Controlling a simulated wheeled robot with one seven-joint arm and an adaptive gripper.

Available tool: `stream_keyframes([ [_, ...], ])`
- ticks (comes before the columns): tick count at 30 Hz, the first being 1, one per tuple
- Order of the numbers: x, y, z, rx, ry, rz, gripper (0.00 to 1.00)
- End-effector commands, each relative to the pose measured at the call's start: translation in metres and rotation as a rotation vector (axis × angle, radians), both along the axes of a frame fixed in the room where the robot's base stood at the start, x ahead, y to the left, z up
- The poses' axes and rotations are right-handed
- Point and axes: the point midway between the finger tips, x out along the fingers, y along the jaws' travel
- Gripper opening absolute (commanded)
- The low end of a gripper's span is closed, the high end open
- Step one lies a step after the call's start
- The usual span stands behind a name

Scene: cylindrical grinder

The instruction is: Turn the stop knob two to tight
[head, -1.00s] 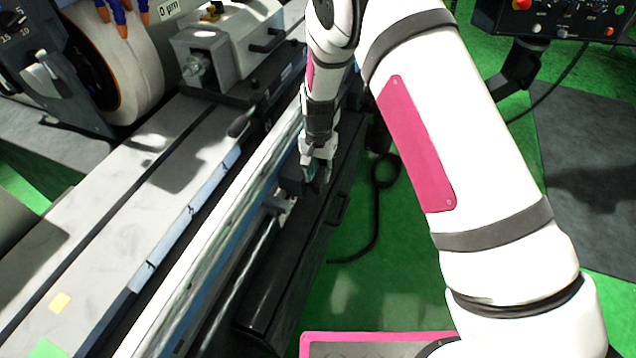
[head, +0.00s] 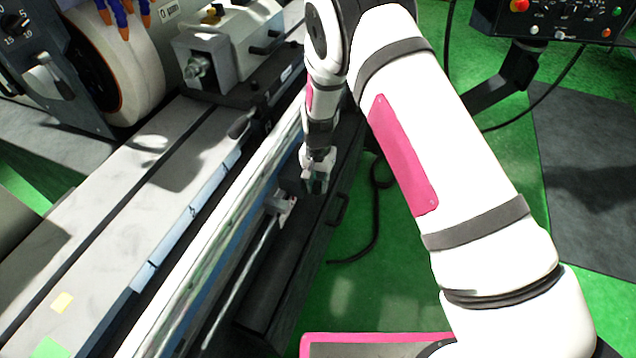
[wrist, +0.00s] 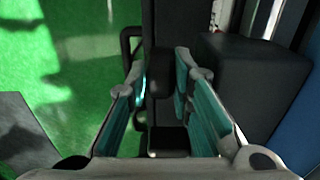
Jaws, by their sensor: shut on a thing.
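My gripper (head: 315,184) hangs beside the dark stop block (head: 289,188) on the front rail of the grinder. In the wrist view its two teal-padded fingers (wrist: 160,78) stand on either side of a small dark rounded part, which looks like the stop knob (wrist: 160,88). The fingers are shut on it. The large black stop block (wrist: 250,80) fills the right of the wrist view, close to the right finger. In the head view the knob is hidden by the gripper, and its number cannot be read.
A long shiny bar (head: 225,225) runs along the machine left of my gripper. A dark handle (head: 338,209) sticks out on the right side of the bed. Green floor (head: 400,260) lies open to the right. A control panel (head: 560,18) stands at the back right.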

Motion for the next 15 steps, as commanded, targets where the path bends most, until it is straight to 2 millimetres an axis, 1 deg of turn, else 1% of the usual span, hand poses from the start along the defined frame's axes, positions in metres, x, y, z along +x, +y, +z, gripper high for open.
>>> stream_keyframes([
  [8, 0.0042, -0.0010, -0.0016, 0.018, 0.048, -0.001, 0.00],
  [15, 0.0103, -0.0021, -0.0045, 0.065, 0.174, -0.002, 0.00],
])
